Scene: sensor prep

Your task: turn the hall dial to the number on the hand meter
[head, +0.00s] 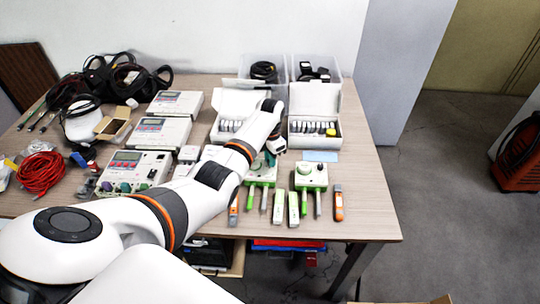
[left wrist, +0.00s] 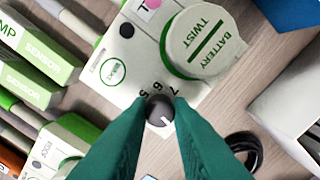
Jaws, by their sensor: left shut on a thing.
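My left gripper (head: 270,157) reaches over the table to the left one of two white-and-green sensor boxes (head: 262,173). In the left wrist view its two teal fingers (left wrist: 160,115) are shut around a small dark grey dial knob (left wrist: 157,108) on the white box (left wrist: 125,60). The numbers 5, 6 and 7 show beside the knob, and a white mark shows on its lower right. A round cap reading "BATTERY TWIST" (left wrist: 203,42) is on the same box. An orange-and-grey handheld device (head: 338,203) lies at the front right; I cannot read any number on it.
A second sensor box (head: 311,176) stands to the right. Green-and-white sensor sticks (head: 293,208) lie at the front edge. Grey meters with displays (head: 160,132), a red cable (head: 40,173) and open white cases (head: 315,126) fill the left and back.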

